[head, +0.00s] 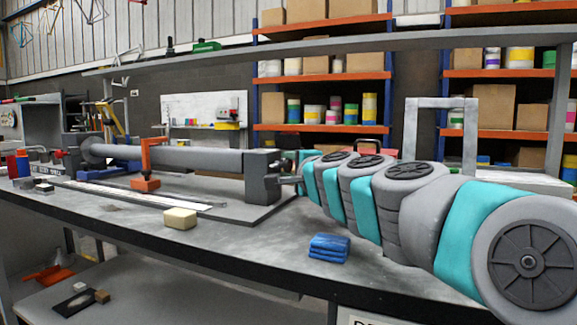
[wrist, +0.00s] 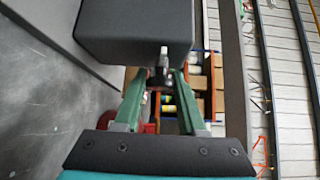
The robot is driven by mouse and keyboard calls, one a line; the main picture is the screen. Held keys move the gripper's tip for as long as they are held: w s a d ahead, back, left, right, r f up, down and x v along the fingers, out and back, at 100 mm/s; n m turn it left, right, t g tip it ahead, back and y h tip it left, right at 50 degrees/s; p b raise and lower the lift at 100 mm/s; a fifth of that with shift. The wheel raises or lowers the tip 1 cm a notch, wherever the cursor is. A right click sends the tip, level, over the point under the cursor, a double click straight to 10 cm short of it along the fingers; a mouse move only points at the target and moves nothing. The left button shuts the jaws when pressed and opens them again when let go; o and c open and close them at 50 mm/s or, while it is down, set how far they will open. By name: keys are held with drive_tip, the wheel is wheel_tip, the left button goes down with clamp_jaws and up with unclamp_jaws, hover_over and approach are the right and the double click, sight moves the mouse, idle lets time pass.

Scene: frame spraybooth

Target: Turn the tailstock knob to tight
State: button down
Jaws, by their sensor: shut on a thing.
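The tailstock (head: 262,177) is a dark grey block at the right end of a long grey tube (head: 195,158) in the head view. In the wrist view the tailstock (wrist: 135,30) fills the top left. A small pale knob (wrist: 163,58) shows at its edge, between the tips of my green fingers. My gripper (wrist: 160,80) is shut on the knob, its fingers converging there. In the head view my arm reaches in from the right to the tailstock; the knob is hard to make out there. I cannot read the knob's turn angle or any marking.
An orange clamp (head: 148,165) stands at the tube. A yellowish block (head: 180,218) and a blue stack (head: 329,247) lie on the bench (head: 250,245) in front. A grey beam (head: 330,50) crosses above. Stocked shelves (head: 322,75) stand behind.

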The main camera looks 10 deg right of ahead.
drive_tip(key=shift+r+p, duration=0.2)
drive_tip(key=shift+p, duration=0.45)
drive_tip(key=g+p, duration=0.1)
drive_tip(key=p, duration=0.1)
drive_tip(key=shift+d+r+m+p, duration=0.1)
drive_tip(key=shift+r+m+p, duration=0.05)
drive_tip(key=shift+m+p, duration=0.2)
drive_tip(key=m+g+p, duration=0.1)
drive_tip(key=p, duration=0.2)
drive_tip(key=shift+d+m+g, duration=0.15)
drive_tip(key=shift+m+g, duration=0.1)
drive_tip(key=shift+g, duration=0.05)
drive_tip(key=shift+f+m+g, duration=0.4)
drive_tip(key=shift+m+g, duration=0.3)
drive_tip(key=shift+g, duration=0.3)
drive_tip(key=shift+m+g+y, duration=0.6)
drive_tip(key=shift+m+g, duration=0.1)
drive_tip(key=shift+g, duration=0.2)
drive_tip(key=m+g+y, duration=0.2)
drive_tip(key=g, duration=0.1)
drive_tip(key=shift+a+f+g, duration=0.1)
drive_tip(key=shift+a+g, duration=0.1)
drive_tip(key=shift+g, duration=0.1)
drive_tip(key=shift+m+g+y, duration=0.4)
drive_tip(key=shift+m+g, duration=0.2)
drive_tip(key=shift+g, duration=0.2)
drive_tip(key=shift+r, duration=0.25)
